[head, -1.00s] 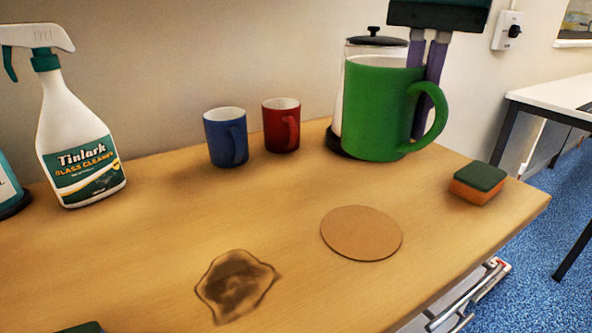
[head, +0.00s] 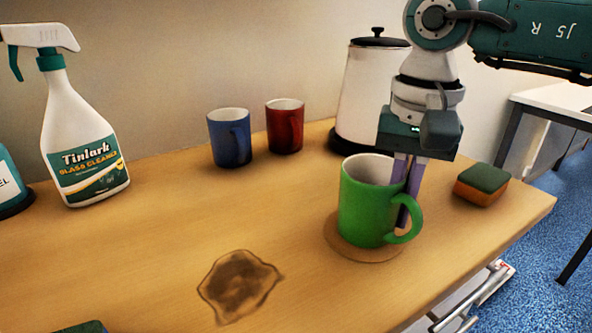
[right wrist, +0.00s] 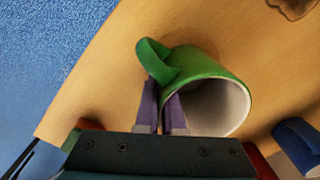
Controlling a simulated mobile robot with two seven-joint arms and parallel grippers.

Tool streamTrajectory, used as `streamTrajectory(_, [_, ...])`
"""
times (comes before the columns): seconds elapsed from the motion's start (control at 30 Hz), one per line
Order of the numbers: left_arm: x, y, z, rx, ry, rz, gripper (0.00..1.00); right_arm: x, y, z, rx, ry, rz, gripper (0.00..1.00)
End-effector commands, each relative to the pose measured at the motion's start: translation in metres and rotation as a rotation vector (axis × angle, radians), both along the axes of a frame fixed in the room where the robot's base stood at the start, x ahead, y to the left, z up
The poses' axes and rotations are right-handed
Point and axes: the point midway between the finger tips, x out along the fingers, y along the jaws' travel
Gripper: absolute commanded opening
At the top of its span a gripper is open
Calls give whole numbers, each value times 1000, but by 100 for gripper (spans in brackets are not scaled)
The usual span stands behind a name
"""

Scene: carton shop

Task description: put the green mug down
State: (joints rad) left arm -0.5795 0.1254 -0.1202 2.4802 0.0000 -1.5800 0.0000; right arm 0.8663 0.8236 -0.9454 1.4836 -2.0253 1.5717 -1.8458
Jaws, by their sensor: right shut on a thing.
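The green mug (head: 366,212) is upright over the round cork coaster (head: 341,247) on the wooden counter. It looks to be on the coaster or just above it; I cannot tell whether its base touches. My right gripper (head: 404,196) is shut on the mug's wall by the handle. In the right wrist view the fingers (right wrist: 166,112) straddle the rim of the mug (right wrist: 205,75), and its white inside looks empty. The mug hides most of the coaster. My left gripper is not in view.
A white kettle (head: 362,95) stands behind the mug. A blue mug (head: 228,138) and a red mug (head: 284,127) stand at the back. A sponge (head: 481,186) lies at right, a spray bottle (head: 80,130) at left. A dark stain (head: 238,285) marks the front.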

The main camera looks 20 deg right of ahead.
Motion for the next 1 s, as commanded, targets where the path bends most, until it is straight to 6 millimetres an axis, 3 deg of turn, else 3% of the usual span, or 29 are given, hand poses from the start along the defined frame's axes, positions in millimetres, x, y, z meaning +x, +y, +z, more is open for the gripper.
streamTrajectory(0.1, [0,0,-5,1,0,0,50,0,0,-4,0,-1,0,0])
streamTrajectory(0.2, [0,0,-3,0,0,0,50,0,0,-3,0,0,0,15])
streamTrajectory(0.4, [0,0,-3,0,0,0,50,0,0,-2,0,0,0,35])
streamTrajectory(0.77, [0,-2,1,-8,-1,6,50,1,0,7,-1,-2,1,35])
streamTrajectory(1.0, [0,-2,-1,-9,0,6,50,1,-1,58,-1,-7,1,35])
